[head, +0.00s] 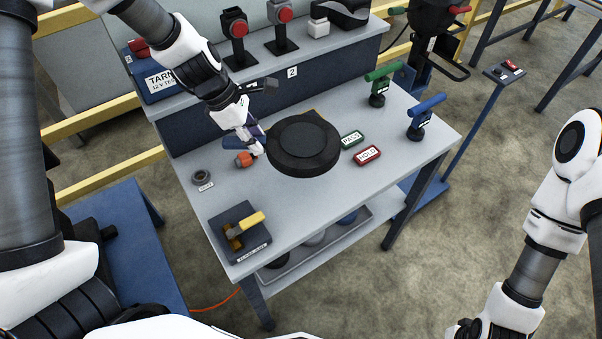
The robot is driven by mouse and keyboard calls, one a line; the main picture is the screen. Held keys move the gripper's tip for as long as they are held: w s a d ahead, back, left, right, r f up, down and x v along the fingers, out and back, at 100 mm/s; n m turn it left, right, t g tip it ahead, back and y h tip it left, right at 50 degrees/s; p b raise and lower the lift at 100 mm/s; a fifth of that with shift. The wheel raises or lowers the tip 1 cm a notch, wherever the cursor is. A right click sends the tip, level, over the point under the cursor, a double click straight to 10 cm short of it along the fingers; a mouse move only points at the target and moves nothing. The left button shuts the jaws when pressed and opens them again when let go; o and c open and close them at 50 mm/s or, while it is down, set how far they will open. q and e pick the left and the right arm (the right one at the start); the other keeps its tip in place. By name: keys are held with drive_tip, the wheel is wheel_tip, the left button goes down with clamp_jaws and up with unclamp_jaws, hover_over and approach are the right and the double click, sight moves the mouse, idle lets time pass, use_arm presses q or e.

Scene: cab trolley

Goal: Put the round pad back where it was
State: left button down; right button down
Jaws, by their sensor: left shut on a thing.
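The round pad (303,143) is a thick black disc with a smaller raised round top. It shows over the middle of the grey table; I cannot tell whether it touches the tabletop. My left gripper (260,149) reaches down from the upper left to the pad's left edge and is shut on it there, though the contact is small in this view. A small orange thing (243,160) is close beside the left gripper. A bit of yellow shows just behind the pad's far edge. The tip of my right gripper is not in view.
Green PASS (352,139) and red HOLD (367,155) blocks are right of the pad. Green (379,92) and blue (424,117) handled tools stand farther right. A dark ring (201,177) and a yellow-handled fixture (240,228) are left.

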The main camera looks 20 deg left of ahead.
sight(266, 175)
use_arm(q)
drive_tip(key=shift+s+n+t, duration=0.2)
drive_tip(key=shift+n+t, duration=0.1)
drive_tip(key=shift+n, duration=0.4)
drive_tip(key=shift+a+f+n+y+b, duration=0.1)
drive_tip(key=shift+f+n+y+b, duration=0.2)
drive_tip(key=shift+b, duration=0.05)
wheel_tip(266, 175, down, 9)
drive_tip(key=b, duration=0.5)
drive_tip(key=shift+w+f, duration=0.1)
drive_tip(key=shift+f, duration=0.1)
drive_tip(key=shift+r, duration=0.1)
drive_tip(key=c, duration=0.9)
unclamp_jaws()
